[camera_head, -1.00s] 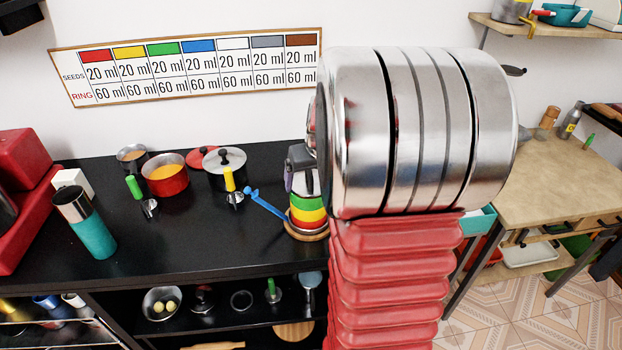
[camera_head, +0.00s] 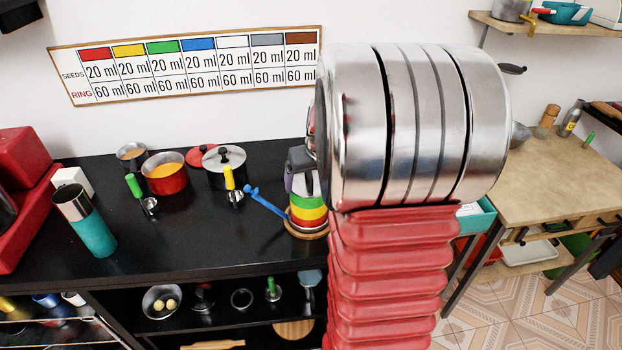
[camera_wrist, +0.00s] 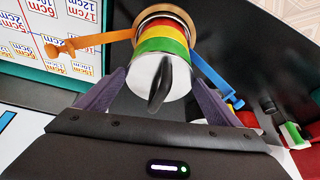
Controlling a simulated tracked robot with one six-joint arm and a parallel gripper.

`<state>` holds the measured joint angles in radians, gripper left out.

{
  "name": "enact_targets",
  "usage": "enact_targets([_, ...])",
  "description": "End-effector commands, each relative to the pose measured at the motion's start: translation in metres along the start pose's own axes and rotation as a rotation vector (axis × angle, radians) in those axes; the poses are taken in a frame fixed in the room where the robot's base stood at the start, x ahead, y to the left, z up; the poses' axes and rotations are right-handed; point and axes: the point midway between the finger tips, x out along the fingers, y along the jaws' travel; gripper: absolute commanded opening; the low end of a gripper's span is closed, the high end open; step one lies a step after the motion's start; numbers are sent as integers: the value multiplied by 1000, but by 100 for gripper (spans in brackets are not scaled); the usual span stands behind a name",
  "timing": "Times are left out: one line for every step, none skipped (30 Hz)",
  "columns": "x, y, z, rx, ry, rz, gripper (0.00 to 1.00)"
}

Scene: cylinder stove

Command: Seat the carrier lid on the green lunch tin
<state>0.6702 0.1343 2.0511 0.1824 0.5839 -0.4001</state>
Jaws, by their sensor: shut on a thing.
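The green lunch tin (camera_head: 308,203) is the top coloured band of a round stack, above a yellow and a red tin. It also shows in the wrist view (camera_wrist: 162,45). The pale carrier lid (camera_wrist: 147,76) with its black handle (camera_wrist: 160,84) is over the green tin, roughly in line with it. I cannot tell whether the lid is fully seated or slightly above. My gripper (camera_wrist: 162,82) is shut on the lid, with a purple finger on each side. In the head view my arm hides the stack's right side and part of my gripper.
The stack stands on a round wooden base (camera_head: 306,234) near the black counter's front edge. A blue stick (camera_head: 264,202) lies left of it, and an orange one (camera_wrist: 90,41) shows opposite. A red pot (camera_head: 165,172), lidded pot (camera_head: 224,168) and teal bottle (camera_head: 94,236) stand farther left.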

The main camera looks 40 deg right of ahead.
Motion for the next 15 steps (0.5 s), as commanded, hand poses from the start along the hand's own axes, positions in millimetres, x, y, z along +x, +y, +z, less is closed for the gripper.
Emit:
enact_targets([0, 0, 0, 0, 0, 0, 87])
enact_targets([0, 0, 0, 0, 0, 0, 90])
enact_targets([0, 0, 0, 0, 0, 0, 92])
enact_targets([0, 0, 0, 0, 0, 0, 94])
enact_targets([0, 0, 0, 0, 0, 0, 95])
enact_targets([0, 0, 0, 0, 0, 0, 95])
enact_targets([0, 0, 0, 0, 0, 0, 95])
enact_targets([0, 0, 0, 0, 0, 0, 95])
enact_targets([0, 0, 0, 0, 0, 0, 95])
enact_targets([0, 0, 0, 0, 0, 0, 95])
enact_targets([0, 0, 0, 0, 0, 0, 95])
enact_targets([0, 0, 0, 0, 0, 0, 95])
enact_targets([-1, 0, 0, 0, 0, 0, 95])
enact_targets([-2, 0, 0, 0, 0, 0, 95])
enact_targets([-3, 0, 0, 0, 1, 0, 95])
